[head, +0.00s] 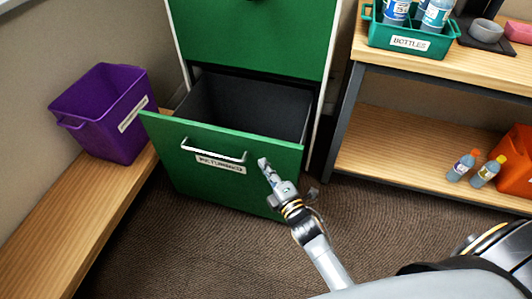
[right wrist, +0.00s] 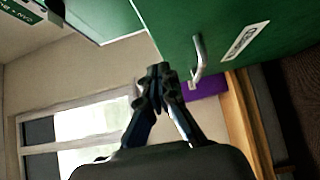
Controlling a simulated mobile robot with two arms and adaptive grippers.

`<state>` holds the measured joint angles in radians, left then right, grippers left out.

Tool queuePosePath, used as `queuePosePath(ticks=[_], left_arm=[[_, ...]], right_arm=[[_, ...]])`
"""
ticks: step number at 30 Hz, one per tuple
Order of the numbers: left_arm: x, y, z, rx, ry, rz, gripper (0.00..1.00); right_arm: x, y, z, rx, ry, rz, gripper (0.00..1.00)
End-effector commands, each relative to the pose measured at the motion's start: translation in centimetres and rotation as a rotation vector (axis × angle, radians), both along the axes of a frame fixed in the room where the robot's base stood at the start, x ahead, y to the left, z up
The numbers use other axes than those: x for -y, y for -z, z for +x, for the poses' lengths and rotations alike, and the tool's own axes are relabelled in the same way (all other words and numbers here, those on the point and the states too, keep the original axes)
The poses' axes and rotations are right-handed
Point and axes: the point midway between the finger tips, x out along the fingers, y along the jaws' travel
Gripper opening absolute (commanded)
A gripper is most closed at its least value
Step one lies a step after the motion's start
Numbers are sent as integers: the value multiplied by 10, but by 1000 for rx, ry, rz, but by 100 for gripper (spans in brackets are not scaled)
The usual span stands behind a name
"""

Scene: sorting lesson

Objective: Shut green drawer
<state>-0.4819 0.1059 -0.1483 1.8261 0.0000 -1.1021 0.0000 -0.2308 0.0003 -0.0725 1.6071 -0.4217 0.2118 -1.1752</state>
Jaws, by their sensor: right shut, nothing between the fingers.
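The green drawer (head: 165,140) at the bottom of a green cabinet (head: 250,35) is pulled out, and its dark empty inside shows. Its front has a pale bar handle (head: 213,152) and a white label whose text I cannot read surely. My right gripper (head: 263,164) is shut and empty, in front of the drawer front and just right of the handle. In the right wrist view, the shut fingers (right wrist: 159,72) are close to the handle (right wrist: 198,60); I cannot tell whether they touch the front. My left gripper is out of view.
A purple bin (head: 100,125) stands on a wooden bench (head: 50,235) at the left. At the right, a wooden shelf (head: 390,150) holds small bottles (head: 463,165), an orange bin (head: 518,165) and a green bottle crate (head: 385,38). Brown carpet (head: 190,250) lies clear in front.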

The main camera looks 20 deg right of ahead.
Motion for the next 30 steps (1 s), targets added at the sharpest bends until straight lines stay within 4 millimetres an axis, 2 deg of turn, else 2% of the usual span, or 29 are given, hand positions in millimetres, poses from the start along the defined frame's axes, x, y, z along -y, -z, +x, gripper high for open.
queuePosePath(ticks=[3,10,30], left_arm=[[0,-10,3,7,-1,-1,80],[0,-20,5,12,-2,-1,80],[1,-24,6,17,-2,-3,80]], right_arm=[[-4,0,26,3,-1,0,0],[15,1,49,0,-1,-1,0],[26,0,56,-2,0,0,0]])
